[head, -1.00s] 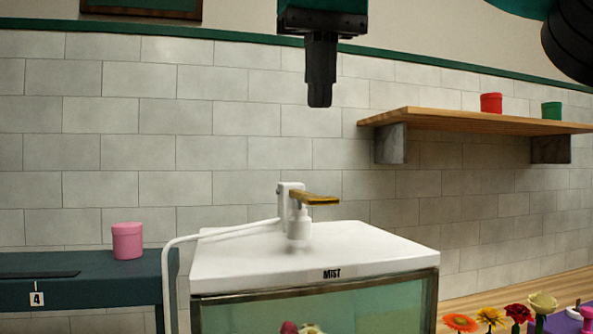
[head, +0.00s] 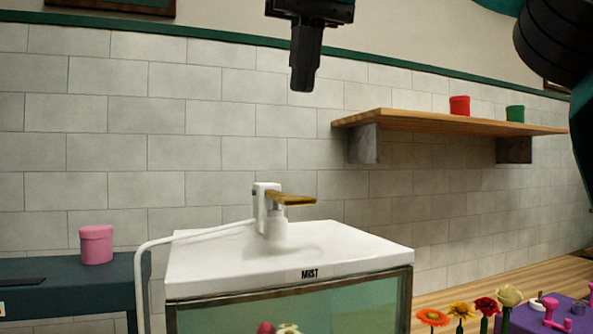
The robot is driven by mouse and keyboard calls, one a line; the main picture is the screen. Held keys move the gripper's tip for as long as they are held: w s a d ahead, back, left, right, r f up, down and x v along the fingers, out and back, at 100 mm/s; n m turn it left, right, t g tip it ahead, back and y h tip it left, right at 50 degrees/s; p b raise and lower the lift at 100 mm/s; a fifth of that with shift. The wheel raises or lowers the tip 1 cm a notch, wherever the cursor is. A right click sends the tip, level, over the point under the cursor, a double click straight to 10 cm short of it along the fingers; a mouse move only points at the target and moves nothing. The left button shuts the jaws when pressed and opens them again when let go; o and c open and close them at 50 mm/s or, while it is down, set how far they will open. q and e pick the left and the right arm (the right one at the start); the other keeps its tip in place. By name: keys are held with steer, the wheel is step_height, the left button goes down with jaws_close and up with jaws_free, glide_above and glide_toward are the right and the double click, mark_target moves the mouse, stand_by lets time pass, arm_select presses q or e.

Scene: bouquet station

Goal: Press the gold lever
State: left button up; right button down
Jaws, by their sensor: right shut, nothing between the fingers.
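The gold lever (head: 291,199) sticks out to the right from a white pump fitting (head: 262,208) on top of a white-lidded glass box (head: 215,265) labelled MIST. The lever looks about level. My right gripper (head: 302,88) points down high above the lever, slightly to its right in the picture, with a wide gap between them. Its fingers are shut with nothing between them. My left gripper is not in view.
A pink canister (head: 96,246) stands on a dark counter (head: 75,292) at left. A wooden shelf (head: 430,121) at right holds a red jar (head: 459,106) and a green jar (head: 515,114). Several flowers (head: 432,318) are at lower right. A white hose (head: 150,243) runs from the pump.

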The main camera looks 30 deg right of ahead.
glide_toward(294, 197)
steer(key=x, duration=0.5)
steer(key=shift+w+d, duration=0.15)
steer(key=shift+w, duration=0.25)
steer(key=shift+f, duration=0.7)
